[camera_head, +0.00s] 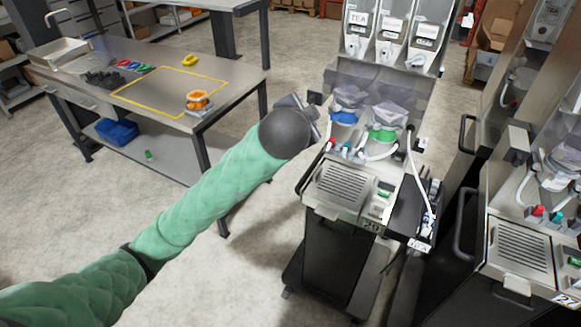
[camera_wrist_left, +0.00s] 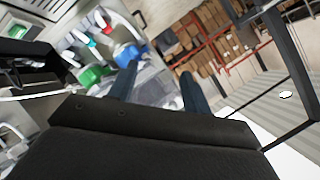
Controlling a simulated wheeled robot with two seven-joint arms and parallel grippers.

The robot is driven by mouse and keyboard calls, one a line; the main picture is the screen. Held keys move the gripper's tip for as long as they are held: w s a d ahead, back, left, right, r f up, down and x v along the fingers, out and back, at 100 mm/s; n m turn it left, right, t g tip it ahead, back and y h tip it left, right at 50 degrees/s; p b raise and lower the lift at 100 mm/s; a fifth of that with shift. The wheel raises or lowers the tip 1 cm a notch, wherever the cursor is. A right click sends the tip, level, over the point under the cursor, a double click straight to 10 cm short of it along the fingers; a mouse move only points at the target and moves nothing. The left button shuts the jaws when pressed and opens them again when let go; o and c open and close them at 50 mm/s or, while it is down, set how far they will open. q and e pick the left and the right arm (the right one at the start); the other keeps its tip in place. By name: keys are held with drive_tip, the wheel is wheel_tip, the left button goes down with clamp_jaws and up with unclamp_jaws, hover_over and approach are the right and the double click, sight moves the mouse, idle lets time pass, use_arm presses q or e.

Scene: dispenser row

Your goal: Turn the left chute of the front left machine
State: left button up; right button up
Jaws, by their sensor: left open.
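The front left machine (camera_head: 350,185) stands in the middle of the head view, with clear hoppers at its upper part. Its left chute has a blue collar (camera_head: 343,117); beside it on the right is one with a green collar (camera_head: 383,135). In the wrist view the blue collar (camera_wrist_left: 128,53) lies just beyond one finger, and the green collar (camera_wrist_left: 90,75) is further left. My left gripper (camera_head: 314,108) is just left of the blue-collared chute, partly hidden behind my wrist. In the wrist view its two fingers (camera_wrist_left: 160,88) are apart with nothing between them. My right gripper is not in view.
A pale hose (camera_head: 410,160) hangs on the machine's right side. Another machine (camera_head: 530,235) stands to the right. A workbench (camera_head: 150,60) with an orange item (camera_head: 198,99) is at left; bare floor lies between.

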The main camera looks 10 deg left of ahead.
use_arm(q)
drive_tip(key=s+a+f+n+g+b, duration=0.2)
drive_tip(key=s+f+n+b, duration=0.1)
drive_tip(key=f, duration=0.9)
drive_tip(key=shift+s+a, duration=0.2)
drive_tip(key=shift+s, duration=0.45)
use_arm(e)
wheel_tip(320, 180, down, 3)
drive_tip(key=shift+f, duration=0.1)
